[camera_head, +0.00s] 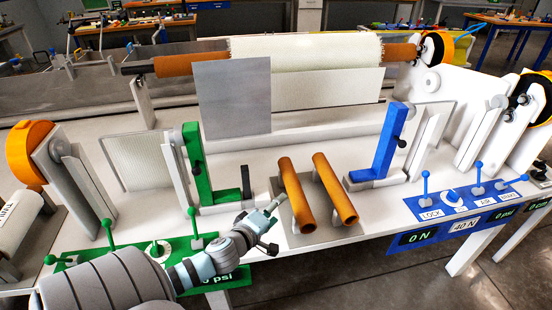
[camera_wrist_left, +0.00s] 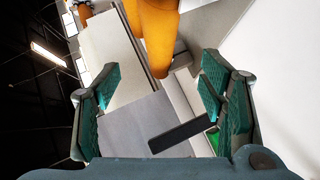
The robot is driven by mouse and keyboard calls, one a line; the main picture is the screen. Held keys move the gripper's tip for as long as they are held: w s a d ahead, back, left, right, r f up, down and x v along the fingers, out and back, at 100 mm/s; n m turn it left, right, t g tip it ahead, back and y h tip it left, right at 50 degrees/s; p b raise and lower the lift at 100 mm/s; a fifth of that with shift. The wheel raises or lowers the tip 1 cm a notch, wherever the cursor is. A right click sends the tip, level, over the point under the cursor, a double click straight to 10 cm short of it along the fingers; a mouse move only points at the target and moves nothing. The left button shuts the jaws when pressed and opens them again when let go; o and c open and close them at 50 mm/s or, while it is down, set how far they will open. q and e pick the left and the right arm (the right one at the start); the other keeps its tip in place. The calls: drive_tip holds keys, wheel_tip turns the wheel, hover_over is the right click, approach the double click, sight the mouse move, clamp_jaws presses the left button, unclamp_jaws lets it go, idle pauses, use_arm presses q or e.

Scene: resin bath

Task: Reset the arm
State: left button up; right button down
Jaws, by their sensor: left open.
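My left gripper (camera_head: 270,224) comes in from the lower left, above the front edge of the white table (camera_head: 350,230). It is open, and nothing shows held in it. In the left wrist view its two green-padded fingers (camera_wrist_left: 160,84) are spread wide. Two orange-brown tubes (camera_head: 295,195) (camera_head: 336,190) lie side by side on a metal plate, just right of and beyond the gripper. In the wrist view an orange-brown tube (camera_wrist_left: 158,40) shows past the fingertips, apart from the pads. My right gripper is not in view.
A green upright bracket (camera_head: 196,165) stands behind my gripper, and a blue one (camera_head: 392,140) stands to the right. A green lever panel (camera_head: 130,250) lies beside my left arm; a blue lever panel (camera_head: 465,200) is at right. A cream roll (camera_head: 305,48) spans the back.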

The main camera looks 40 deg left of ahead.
use_arm(q)
drive_tip(key=s+d+f+m+g+h, duration=0.1)
drive_tip(key=s+d+f+m+g, duration=0.35)
drive_tip(key=s+d+m, duration=0.55)
drive_tip(key=s+d+f+m+g+h, duration=0.25)
drive_tip(key=s+d+m+g, duration=0.45)
drive_tip(key=s, duration=0.5)
drive_tip(key=s+a+f+y, duration=0.1)
drive_tip(key=a+f, duration=0.1)
drive_tip(key=f, duration=0.8)
drive_tip(key=s+a+f, duration=0.1)
drive_tip(key=a+f, duration=0.1)
drive_tip(key=f, duration=0.8)
drive_tip(key=s+f+g, duration=0.1)
drive_tip(key=s+f, duration=1.1)
drive_tip(key=s, duration=0.1)
drive_tip(key=shift+s+a+f, duration=0.2)
drive_tip(key=shift+f, duration=0.15)
drive_tip(key=shift+g, duration=0.25)
